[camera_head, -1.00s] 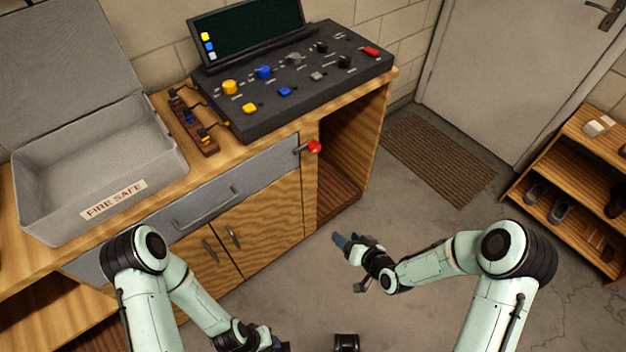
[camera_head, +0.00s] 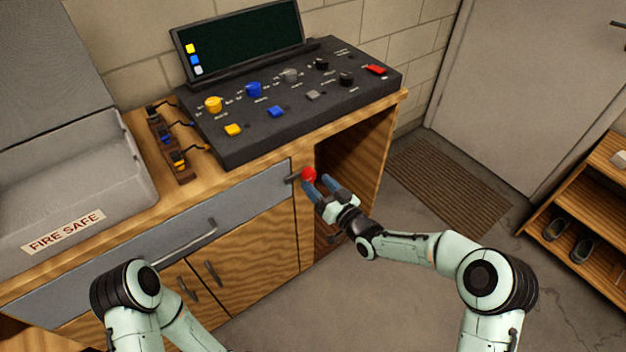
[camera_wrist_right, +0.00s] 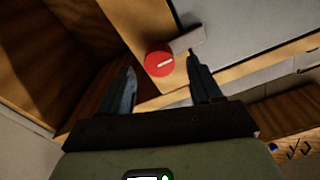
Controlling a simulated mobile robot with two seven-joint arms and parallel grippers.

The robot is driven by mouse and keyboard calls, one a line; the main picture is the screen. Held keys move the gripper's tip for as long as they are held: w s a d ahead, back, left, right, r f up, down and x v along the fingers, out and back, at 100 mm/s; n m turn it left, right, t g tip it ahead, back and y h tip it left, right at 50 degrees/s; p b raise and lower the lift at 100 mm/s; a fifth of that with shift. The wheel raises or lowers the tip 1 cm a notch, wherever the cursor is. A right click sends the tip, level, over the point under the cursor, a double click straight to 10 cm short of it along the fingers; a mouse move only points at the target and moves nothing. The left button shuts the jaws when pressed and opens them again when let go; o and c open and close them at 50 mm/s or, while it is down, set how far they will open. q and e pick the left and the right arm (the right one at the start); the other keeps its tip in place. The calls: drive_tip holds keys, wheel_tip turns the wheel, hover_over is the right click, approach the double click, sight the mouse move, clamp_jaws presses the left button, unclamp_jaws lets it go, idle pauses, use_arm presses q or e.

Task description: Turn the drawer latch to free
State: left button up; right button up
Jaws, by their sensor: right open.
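The drawer latch has a round red knob (camera_head: 309,174) with a grey bar (camera_head: 294,179) on the cabinet front, at the right end of the grey drawer (camera_head: 170,235). In the right wrist view the red knob (camera_wrist_right: 159,63) bears a white mark, and the bar (camera_wrist_right: 187,40) reaches over toward the grey drawer front. My right gripper (camera_head: 320,186) is open, its fingers pointing at the knob. In the wrist view the knob shows between and beyond the fingertips (camera_wrist_right: 161,70); contact is not clear. My left gripper is out of view; only part of its arm shows.
A black control panel (camera_head: 290,130) with coloured knobs and a screen stands on the wooden counter. A grey fire-safe box (camera_head: 75,190) stands at left. An open cabinet bay (camera_head: 350,160) lies right of the latch. The floor at right is clear before the shoe shelf.

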sight(312, 178)
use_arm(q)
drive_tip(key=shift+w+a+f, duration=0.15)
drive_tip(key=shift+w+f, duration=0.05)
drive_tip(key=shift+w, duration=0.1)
use_arm(e)
drive_tip(key=shift+x, duration=1.6)
drive_tip(key=c, duration=1)
drive_tip(key=shift+c, duration=0.2)
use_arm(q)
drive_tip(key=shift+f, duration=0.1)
